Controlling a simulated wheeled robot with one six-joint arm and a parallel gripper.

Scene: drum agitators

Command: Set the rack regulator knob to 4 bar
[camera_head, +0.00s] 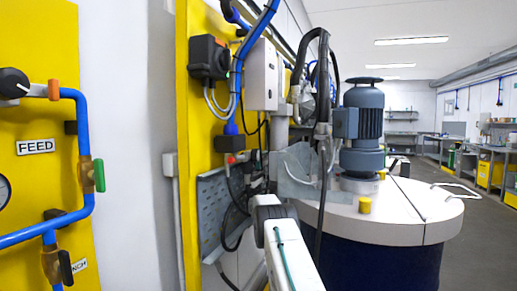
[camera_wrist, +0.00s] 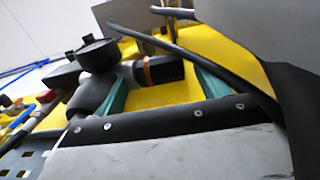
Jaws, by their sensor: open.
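In the wrist view, a black regulator knob (camera_wrist: 163,70) with an orange ring sticks out from a dark rounded regulator body (camera_wrist: 95,92) on a yellow panel. A round black part (camera_wrist: 92,52), perhaps the gauge, sits beside it. My gripper (camera_wrist: 157,78) is open, with one teal finger on each side of the knob in the picture. I cannot tell whether either finger touches it. No scale or pointer is readable. In the head view, my arm and cables cover this spot on the middle yellow panel (camera_head: 197,120), and the knob cannot be made out.
A perforated grey plate (camera_head: 213,215) and hanging black cables are close to my arm. A motor (camera_head: 362,125) stands on the drum lid (camera_head: 405,215).

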